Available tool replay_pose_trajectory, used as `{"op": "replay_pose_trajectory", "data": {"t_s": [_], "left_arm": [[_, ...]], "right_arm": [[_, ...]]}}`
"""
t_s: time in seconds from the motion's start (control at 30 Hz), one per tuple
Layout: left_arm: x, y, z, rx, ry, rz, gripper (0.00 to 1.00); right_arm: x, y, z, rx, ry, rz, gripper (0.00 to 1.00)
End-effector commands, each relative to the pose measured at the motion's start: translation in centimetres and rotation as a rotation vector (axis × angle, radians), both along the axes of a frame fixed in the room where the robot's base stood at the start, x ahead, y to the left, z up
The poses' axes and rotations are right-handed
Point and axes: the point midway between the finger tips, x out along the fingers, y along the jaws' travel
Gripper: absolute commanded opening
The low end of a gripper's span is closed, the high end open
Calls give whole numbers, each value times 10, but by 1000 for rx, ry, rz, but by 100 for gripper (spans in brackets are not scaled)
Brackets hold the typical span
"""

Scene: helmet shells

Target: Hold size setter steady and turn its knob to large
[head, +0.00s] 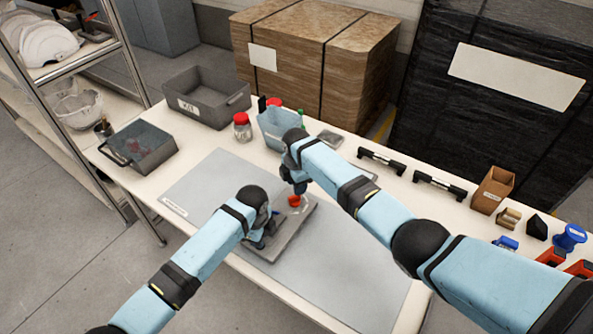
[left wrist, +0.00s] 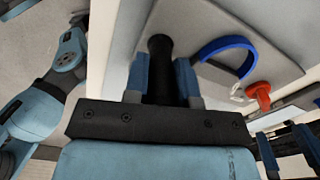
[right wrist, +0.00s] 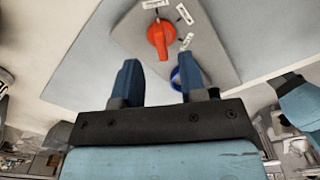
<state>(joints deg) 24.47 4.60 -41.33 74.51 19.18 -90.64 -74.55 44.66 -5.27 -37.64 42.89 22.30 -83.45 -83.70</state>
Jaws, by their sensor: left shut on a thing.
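The size setter is a grey plate (head: 291,239) on the mat, with an orange knob (head: 294,200), a blue band (left wrist: 228,45) and a black upright handle (left wrist: 160,60). My left gripper (head: 262,238) is shut on the black handle, its fingers on either side in the left wrist view (left wrist: 162,78). My right gripper (head: 299,188) is open and empty just above the knob. In the right wrist view the knob (right wrist: 160,38) lies beyond the open fingertips (right wrist: 160,75), not between them. Small white labels (right wrist: 185,13) sit around the knob; their text is unreadable.
A grey mat (head: 200,185) covers the table's front. Black-ended bars (head: 440,185) and a cardboard box (head: 492,190) stand at the right.

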Motion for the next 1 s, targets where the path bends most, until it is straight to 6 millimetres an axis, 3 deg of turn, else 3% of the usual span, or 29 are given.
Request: {"op": "replay_pose_trajectory", "data": {"t_s": [0.1, 0.3, 0.5, 0.83, 0.87, 0.97, 1.0], "left_arm": [[0, 0, 0, 0, 0, 0, 0], [0, 0, 0, 0, -1, 0, 0], [0, 0, 0, 0, -1, 0, 0], [0, 0, 0, 0, -1, 0, 0], [0, 0, 0, 0, -1, 0, 31], [0, 0, 0, 0, -1, 0, 54], [0, 0, 0, 0, -1, 0, 54]], "right_arm": [[0, 0, 26, 1, -2, 1, 38], [0, 0, 57, 1, -2, 0, 38], [0, 0, 67, 0, 0, 0, 38], [0, 0, 67, 1, 1, 0, 38], [0, 0, 67, 1, 1, 0, 38], [0, 0, 67, 1, 1, 0, 38], [0, 0, 67, 1, 1, 0, 38]]}}
